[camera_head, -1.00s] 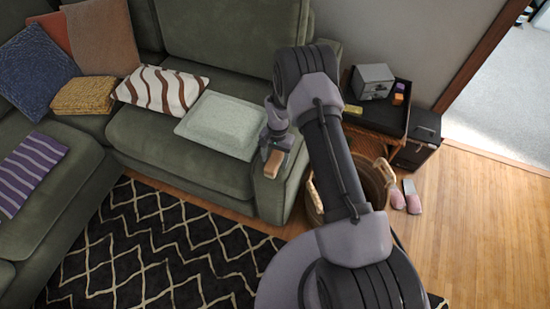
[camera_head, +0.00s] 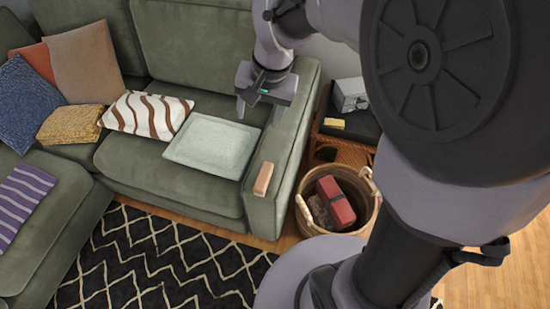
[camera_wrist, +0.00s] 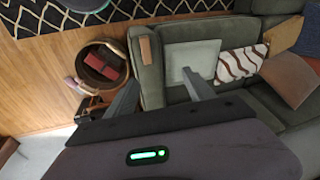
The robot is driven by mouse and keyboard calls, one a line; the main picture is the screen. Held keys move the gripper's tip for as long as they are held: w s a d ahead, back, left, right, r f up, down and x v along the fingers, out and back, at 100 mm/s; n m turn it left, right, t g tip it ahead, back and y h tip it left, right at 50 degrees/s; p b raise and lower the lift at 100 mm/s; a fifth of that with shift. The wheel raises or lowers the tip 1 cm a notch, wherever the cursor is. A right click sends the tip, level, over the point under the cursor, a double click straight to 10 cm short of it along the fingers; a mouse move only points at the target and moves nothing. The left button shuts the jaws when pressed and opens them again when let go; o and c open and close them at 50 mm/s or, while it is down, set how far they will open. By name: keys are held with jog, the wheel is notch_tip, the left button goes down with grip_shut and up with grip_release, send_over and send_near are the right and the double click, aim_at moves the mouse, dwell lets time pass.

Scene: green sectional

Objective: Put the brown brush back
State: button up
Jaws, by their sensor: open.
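A small brown block-like thing, which looks like the brown brush (camera_head: 263,178), lies on the front of the sofa's right armrest (camera_head: 285,145). It also shows in the wrist view (camera_wrist: 146,48), near the armrest's end. Nothing holds it. My gripper (camera_head: 259,114) is open and empty, up behind the brush over the rear of the seat and armrest, fingers pointing down. In the wrist view my two fingers (camera_wrist: 160,77) are spread wide with nothing between them. Bristles cannot be made out.
A wicker basket (camera_head: 313,229) with a red box-like thing (camera_head: 337,203) inside stands right of the armrest. A side table behind it holds a grey box (camera_head: 350,94) and a yellow item (camera_head: 334,124). A pale green cushion (camera_head: 212,146) lies on the seat. A patterned rug (camera_head: 150,262) covers the floor.

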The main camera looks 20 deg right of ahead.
jog(key=s+a+r+t, duration=0.1)
jog(key=s+r, duration=0.2)
jog(key=s, duration=0.6)
jog(key=s+a+r+n+t, duration=0.1)
jog(key=s+r, duration=0.3)
jog(key=s, duration=0.4)
jog(key=shift+s+t+y, duration=0.3)
jog(key=shift+s+t, duration=0.05)
jog(key=shift+t, duration=0.35)
notch_tip(320, 180, down, 4)
jog(key=b, duration=0.4)
jog(key=shift+f, duration=0.25)
